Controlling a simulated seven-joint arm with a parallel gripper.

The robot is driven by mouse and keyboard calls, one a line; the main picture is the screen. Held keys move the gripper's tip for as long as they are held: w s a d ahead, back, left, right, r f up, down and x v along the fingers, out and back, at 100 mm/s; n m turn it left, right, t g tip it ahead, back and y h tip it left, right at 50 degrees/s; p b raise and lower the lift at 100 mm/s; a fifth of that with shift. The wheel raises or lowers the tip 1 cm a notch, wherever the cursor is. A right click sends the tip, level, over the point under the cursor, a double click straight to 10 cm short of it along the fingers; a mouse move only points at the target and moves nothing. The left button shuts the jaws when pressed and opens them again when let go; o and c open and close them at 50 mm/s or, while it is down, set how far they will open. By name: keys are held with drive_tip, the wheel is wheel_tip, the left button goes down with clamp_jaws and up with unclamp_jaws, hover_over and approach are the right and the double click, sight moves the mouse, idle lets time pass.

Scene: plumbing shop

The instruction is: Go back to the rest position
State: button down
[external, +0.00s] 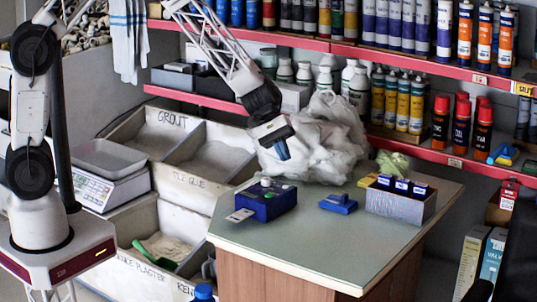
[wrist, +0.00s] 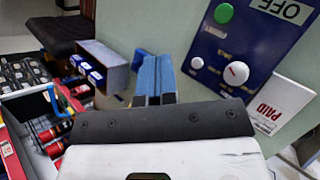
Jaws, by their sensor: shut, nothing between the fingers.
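My gripper (external: 283,151) hangs above the counter (external: 370,240) in the external view, in front of a white plastic bag and higher than the blue device. Its blue fingers show side by side in the wrist view (wrist: 154,76). They are shut with nothing held. The blue device (external: 268,203) sits on the counter's left part. In the wrist view the device (wrist: 240,45) shows a green button, a white knob and the word OFF. A white card marked PAID (wrist: 284,103) sticks out of it; the card also shows in the external view (external: 240,215).
A small blue object (external: 338,204) lies mid-counter. A grey box of blue-topped items (external: 400,205) stands to its right. The plastic bag (external: 318,145) fills the counter's back. Shelves of bottles (external: 400,105) are behind; bins (external: 195,150) and a scale (external: 108,180) are left. The counter's front is clear.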

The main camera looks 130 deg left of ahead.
drive_tip(key=shift+d, duration=0.1)
drive_tip(key=d+r+m+g, duration=0.2)
drive_tip(key=d+r+m, duration=0.25)
drive_tip(key=d, duration=0.65)
drive_tip(key=w+d+r+m+g, duration=0.1)
drive_tip(key=d+r+m, duration=0.2)
drive_tip(key=d+r, duration=0.5)
drive_tip(key=d+r+m+g, duration=0.2)
drive_tip(key=d+r+m, duration=0.15)
drive_tip(key=d, duration=0.95)
drive_tip(key=s+d+r+m+y, duration=0.1)
drive_tip(key=s+d+r+m, duration=0.1)
drive_tip(key=s+d, duration=0.4)
drive_tip(key=s+d+r+m+y, duration=0.1)
drive_tip(key=s+d+r+m, duration=0.2)
drive_tip(key=s+d+m, duration=0.2)
drive_tip(key=s+d+r+m+y, duration=0.1)
drive_tip(key=s+d+m, duration=0.3)
drive_tip(key=s+d, duration=0.5)
drive_tip(key=shift+s+d+r+g+y, duration=0.15)
drive_tip(key=shift+d+r+g+y, duration=0.25)
drive_tip(key=shift+d+r, duration=0.45)
drive_tip(key=shift+f, duration=0.1)
